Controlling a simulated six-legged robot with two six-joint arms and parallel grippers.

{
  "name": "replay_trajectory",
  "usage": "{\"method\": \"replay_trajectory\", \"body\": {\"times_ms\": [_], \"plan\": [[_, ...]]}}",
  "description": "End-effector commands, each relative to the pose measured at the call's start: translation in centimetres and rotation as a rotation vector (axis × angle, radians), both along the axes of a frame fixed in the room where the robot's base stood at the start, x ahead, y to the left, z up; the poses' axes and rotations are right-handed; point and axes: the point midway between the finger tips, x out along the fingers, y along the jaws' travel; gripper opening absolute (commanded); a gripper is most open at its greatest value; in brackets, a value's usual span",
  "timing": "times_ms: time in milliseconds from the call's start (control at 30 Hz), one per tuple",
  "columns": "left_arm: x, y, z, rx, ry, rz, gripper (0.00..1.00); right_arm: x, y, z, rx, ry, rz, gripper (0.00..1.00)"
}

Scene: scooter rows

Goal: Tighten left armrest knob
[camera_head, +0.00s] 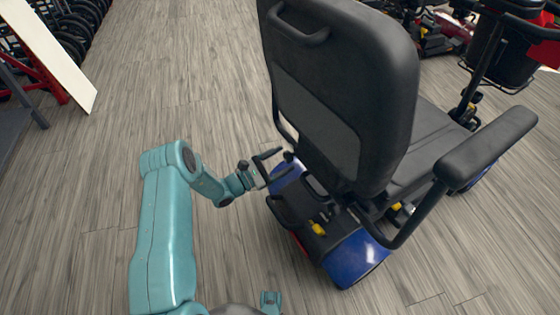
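A mobility scooter with a black seat (345,85) stands right of centre, seen from behind and above. Its right armrest (490,147) shows. The left armrest and its knob are mostly hidden behind the backrest and cannot be made out. My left gripper (284,160) is beside the lower left edge of the backrest, above the blue rear body (288,175). Its two dark fingers are apart with nothing visible between them. Whether they touch the scooter cannot be told. My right gripper is not in view.
A yellow knob (318,229) sits on the scooter's rear, and another yellow part (396,206) is under the seat. More scooters (440,30) stand at the back right. A white ramp-like panel (48,50) and wheels are at upper left. Wood floor (180,90) is clear between.

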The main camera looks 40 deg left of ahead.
Motion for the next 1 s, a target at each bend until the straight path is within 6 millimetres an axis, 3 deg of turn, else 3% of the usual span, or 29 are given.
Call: {"method": "replay_trajectory", "body": {"times_ms": [367,800,1000], "plan": [[-0.8,0.4,0.0,-0.003,0.002,0.001,0.66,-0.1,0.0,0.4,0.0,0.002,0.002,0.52],[-10.5,5.2,-1.5,-0.002,0.002,0.005,0.66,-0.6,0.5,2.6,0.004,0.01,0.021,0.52],[-13.5,6.6,-2.2,-0.002,0.001,0.003,0.66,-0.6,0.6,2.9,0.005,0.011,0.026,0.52]]}}
